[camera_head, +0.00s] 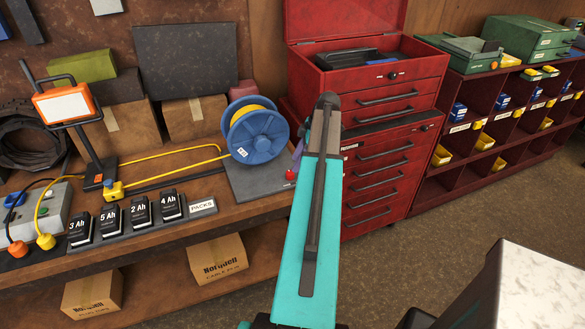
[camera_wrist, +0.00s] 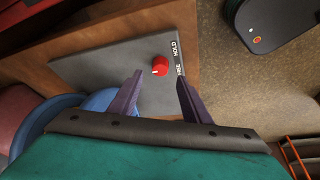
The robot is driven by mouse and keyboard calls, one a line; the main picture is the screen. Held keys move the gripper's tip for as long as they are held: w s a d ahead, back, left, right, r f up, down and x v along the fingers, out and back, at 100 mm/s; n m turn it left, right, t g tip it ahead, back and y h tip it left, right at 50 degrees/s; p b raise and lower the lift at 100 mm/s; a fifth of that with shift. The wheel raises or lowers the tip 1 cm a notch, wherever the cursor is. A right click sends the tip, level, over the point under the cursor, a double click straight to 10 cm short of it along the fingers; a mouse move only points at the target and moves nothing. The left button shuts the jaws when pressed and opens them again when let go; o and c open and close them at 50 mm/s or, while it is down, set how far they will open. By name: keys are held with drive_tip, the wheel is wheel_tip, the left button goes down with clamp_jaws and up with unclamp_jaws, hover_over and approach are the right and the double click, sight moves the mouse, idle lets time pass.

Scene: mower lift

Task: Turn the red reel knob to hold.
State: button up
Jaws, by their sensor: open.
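The red reel knob (camera_wrist: 160,67) sits on a grey plate (camera_wrist: 90,65) in the wrist view, with a small white mark on its left lower side. The plate's label by the knob reads HOLD and FREE. In the head view the red knob (camera_head: 291,175) shows at the plate's right end, just left of my arm. My gripper (camera_wrist: 158,80) is open and empty. Its two purple fingers point toward the knob, one to each side, and the knob lies beyond the fingertips, seemingly apart from them. In the head view my arm mostly hides the gripper.
The blue cable reel (camera_head: 256,132) with yellow cable stands on the plate, close left of the gripper. A red tool chest (camera_head: 370,90) stands right behind my arm. Battery packs (camera_head: 139,211) line the bench's front. Open floor (camera_head: 450,220) lies to the right.

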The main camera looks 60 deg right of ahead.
sight(290, 173)
drive_tip(key=shift+p+x, duration=0.85)
drive_tip(key=shift+x, duration=1.85)
drive_tip(key=shift+c, duration=0.2)
drive_tip(key=c, duration=1)
